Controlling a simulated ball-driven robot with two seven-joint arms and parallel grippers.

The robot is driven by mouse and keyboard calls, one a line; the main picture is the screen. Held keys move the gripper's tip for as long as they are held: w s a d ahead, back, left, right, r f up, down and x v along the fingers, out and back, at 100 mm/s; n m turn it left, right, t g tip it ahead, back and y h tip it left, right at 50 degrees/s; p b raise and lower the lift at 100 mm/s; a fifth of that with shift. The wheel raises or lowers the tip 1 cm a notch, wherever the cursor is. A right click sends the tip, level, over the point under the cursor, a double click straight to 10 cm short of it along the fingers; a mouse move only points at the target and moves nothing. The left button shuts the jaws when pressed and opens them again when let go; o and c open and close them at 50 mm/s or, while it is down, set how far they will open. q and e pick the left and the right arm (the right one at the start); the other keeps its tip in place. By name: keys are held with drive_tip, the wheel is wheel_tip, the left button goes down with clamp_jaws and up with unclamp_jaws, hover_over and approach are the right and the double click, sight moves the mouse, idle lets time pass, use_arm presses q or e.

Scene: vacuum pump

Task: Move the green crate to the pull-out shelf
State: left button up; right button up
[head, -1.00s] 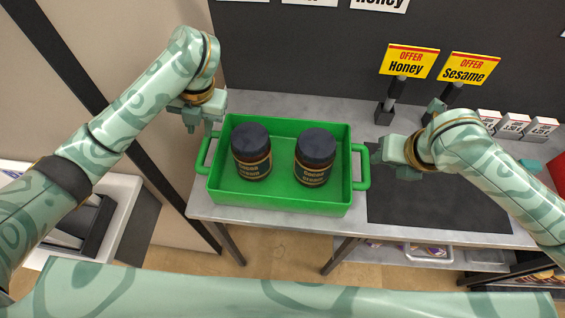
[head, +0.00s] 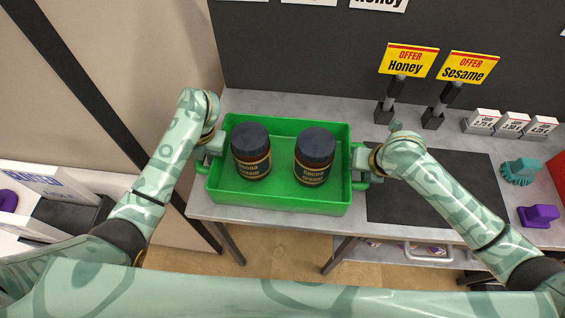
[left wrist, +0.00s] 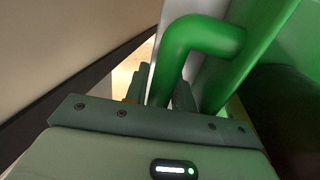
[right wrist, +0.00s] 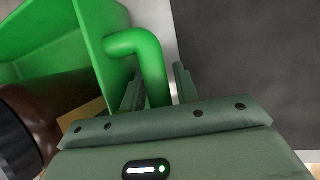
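The green crate (head: 280,203) sits on the grey counter and holds two dark-lidded cocoa cream jars, a left one (head: 251,152) and a right one (head: 315,157). My left gripper (head: 206,158) is at the crate's left handle. In the left wrist view the left handle (left wrist: 185,36) lies between the fingers (left wrist: 162,92), which look open around it. My right gripper (head: 362,165) is at the right handle. In the right wrist view the right handle (right wrist: 150,62) lies between open fingers (right wrist: 160,90), with a gap beside one finger. The fingertips are partly hidden.
A dark mat (head: 420,204) lies right of the crate. Honey (head: 408,60) and Sesame (head: 467,64) offer signs stand behind it. White price cards (head: 511,124), a teal brush-like item (head: 521,171) and a purple item (head: 538,215) are at the right. A dark panel rises behind the counter.

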use_arm(q)
clamp_jaws()
use_arm(e)
clamp_jaws()
idle(1.0)
use_arm(q)
drive_tip(key=shift+w+r, duration=0.25)
use_arm(e)
drive_tip(key=shift+w+r, duration=0.2)
drive_tip(key=shift+r, duration=0.05)
